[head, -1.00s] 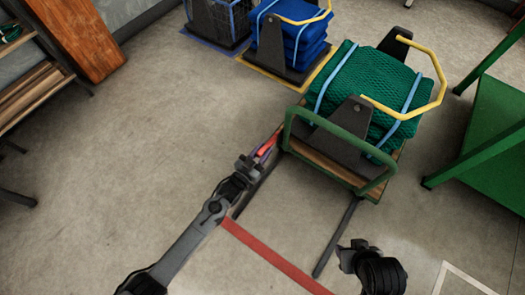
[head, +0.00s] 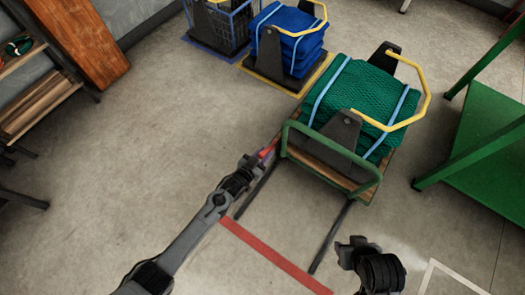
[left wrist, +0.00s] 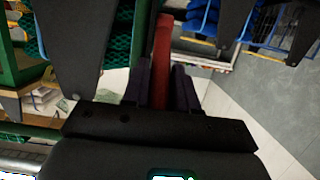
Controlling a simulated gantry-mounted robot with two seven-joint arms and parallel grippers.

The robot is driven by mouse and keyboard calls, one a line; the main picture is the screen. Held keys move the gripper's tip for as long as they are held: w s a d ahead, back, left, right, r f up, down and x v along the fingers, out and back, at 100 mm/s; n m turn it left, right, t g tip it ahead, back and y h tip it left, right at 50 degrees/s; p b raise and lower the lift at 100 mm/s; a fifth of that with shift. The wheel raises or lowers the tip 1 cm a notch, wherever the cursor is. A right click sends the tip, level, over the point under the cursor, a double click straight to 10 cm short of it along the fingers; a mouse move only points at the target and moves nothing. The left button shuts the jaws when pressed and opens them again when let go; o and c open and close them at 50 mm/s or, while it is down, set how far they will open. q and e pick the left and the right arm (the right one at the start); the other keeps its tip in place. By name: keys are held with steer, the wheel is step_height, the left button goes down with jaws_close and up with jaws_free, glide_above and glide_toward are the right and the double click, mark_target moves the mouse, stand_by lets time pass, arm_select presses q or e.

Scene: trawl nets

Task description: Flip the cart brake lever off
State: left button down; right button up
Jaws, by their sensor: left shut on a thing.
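The cart (head: 330,165) has a green push handle and a wooden deck, and carries a folded green net (head: 362,108) tied with blue straps. The red brake lever (head: 268,150) sticks out at the cart's left side, near the handle. My left gripper (head: 256,160) is at the lever. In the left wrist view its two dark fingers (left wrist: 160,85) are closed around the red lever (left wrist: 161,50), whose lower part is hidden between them. My right gripper (head: 352,246) hangs apart from the cart at the lower right, and its fingers are not clear.
Dark rails (head: 330,236) run on the floor from the cart towards me, with a red strip (head: 272,255) across. A blue net stack (head: 290,42) and a blue crate (head: 228,22) stand behind. A green table (head: 485,140) is at right. The floor left of the cart is clear.

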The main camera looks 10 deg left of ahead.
mark_target(267, 150)
arm_select(q)
steer(key=r+p, duration=0.1)
steer(key=w+g+p, duration=0.1)
steer(key=p, duration=0.1)
steer(key=r+g+y+p, duration=0.1)
steer(key=shift+w+d+r+p, duration=0.15)
steer(key=shift+d+r+p, duration=0.15)
steer(key=shift+d+p, duration=0.1)
steer(key=shift+w+d+r+g+y+p, duration=0.15)
steer(key=shift+w+g+y+p, duration=0.3)
steer(key=shift+g+p, duration=0.45)
